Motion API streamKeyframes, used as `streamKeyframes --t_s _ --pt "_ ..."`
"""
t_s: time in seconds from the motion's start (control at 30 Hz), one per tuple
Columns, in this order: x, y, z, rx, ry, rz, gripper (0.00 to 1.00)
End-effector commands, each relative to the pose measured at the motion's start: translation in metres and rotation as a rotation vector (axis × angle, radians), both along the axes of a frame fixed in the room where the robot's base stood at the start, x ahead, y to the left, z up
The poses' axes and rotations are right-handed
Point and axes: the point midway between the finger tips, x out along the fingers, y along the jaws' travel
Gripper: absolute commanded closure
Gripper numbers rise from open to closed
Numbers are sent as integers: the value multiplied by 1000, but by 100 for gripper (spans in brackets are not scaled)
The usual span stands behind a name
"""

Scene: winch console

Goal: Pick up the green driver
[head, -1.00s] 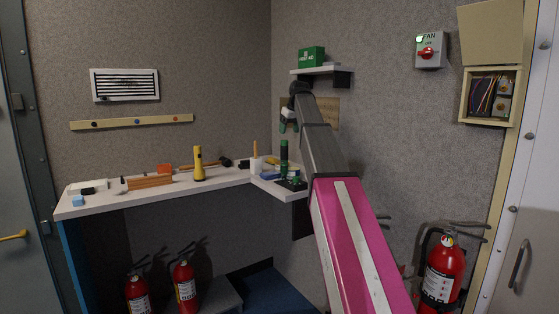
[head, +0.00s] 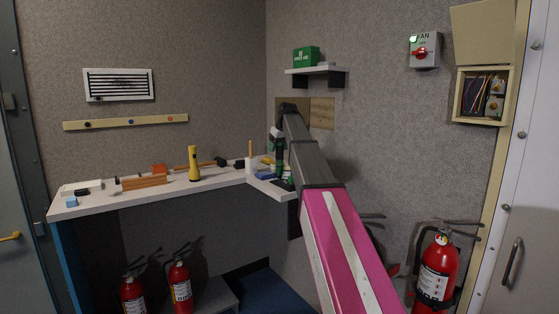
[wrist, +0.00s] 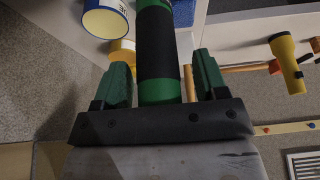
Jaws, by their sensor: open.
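The green driver (wrist: 157,50) stands upright, with a black grip band and green ends. In the wrist view it lies between the two green fingers of my gripper (wrist: 162,75), with a gap on each side. The gripper is open. In the head view my gripper (head: 278,140) is above the small corner shelf (head: 272,187), at the driver's upper part. My arm and gripper hide part of the driver there.
A white cup with a blue rim (wrist: 105,18) and a yellow roll (wrist: 122,50) are close beside the driver. A yellow flashlight (head: 194,163) and a hammer (head: 205,164) are on the white counter (head: 110,202). A first-aid shelf (head: 315,70) is above.

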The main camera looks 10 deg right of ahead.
Motion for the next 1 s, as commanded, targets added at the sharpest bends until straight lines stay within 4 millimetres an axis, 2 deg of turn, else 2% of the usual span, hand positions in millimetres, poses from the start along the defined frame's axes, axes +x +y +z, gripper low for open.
streamKeyframes --t_s 0.03,0.07,0.2,0.23,0.53,0.67,0.83,1.0 --pt "0 0 0 0 0 0 34" --pt "0 0 0 0 0 0 40" --pt "0 0 0 0 0 0 86" --pt "0 0 0 0 0 0 94" --pt "0 0 2 0 0 0 94" --pt "0 0 9 0 -1 0 94" --pt "1 0 30 0 -1 0 94" --pt "2 0 62 0 -1 0 94"
